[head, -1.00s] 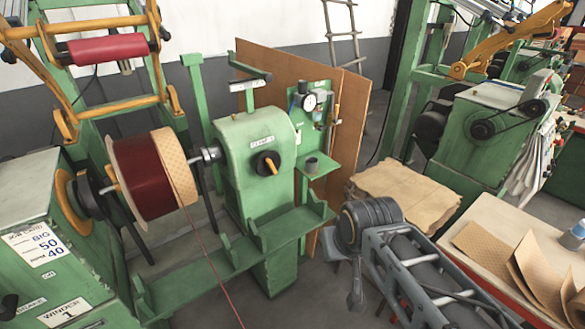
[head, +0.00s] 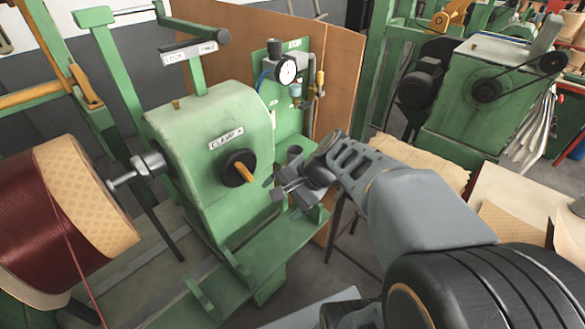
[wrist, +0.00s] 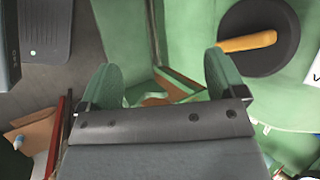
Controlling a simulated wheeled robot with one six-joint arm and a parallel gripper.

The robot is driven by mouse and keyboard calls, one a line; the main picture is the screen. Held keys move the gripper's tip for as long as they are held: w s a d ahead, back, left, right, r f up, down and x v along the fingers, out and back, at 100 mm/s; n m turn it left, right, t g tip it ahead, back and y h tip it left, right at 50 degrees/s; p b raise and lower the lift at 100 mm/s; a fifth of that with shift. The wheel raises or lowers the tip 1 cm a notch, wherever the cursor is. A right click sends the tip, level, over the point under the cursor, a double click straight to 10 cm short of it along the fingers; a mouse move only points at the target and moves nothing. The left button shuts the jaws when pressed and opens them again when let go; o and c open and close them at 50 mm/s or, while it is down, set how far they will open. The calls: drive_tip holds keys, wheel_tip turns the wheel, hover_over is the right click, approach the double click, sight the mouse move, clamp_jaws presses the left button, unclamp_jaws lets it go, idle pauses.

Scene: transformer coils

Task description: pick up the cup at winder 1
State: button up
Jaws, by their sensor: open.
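The cup (head: 294,153) is small and dark grey. In the head view it stands on the green shelf of the winder's tailstock, below the gauge, with its lower part hidden behind my gripper. My gripper (head: 280,190) is in front of the shelf, just below and left of the cup in the picture; I cannot tell the gap in depth. In the wrist view my gripper (wrist: 163,78) is open, with nothing between its two green-padded fingers. I cannot make out the cup in the wrist view.
The green tailstock (head: 215,130) has a dark clamp knob with an orange handle (head: 244,172), close to my gripper. A gauge (head: 287,71) and pipes rise above the shelf. A wound coil (head: 85,215) is at left. A brown board (head: 340,70) stands behind.

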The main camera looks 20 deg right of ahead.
drive_tip(key=w+d+f+m+t+y+b, duration=0.1)
drive_tip(key=w+d+f+m+y+b, duration=0.1)
drive_tip(key=w+f+m, duration=0.15)
drive_tip(key=m+t+h+b, duration=0.1)
drive_tip(key=m+t+b, duration=0.7)
drive_tip(key=m+t, duration=0.65)
approach(295, 151)
wheel_tip(295, 151, up, 4)
drive_tip(key=w+a+m+g, duration=0.1)
drive_tip(key=a+m+g, duration=0.1)
drive_tip(key=g, duration=0.1)
drive_tip(key=shift+x, duration=3.2)
drive_tip(key=shift+r, duration=0.1)
drive_tip(key=shift+c, duration=0.4)
drive_tip(key=c, duration=0.9)
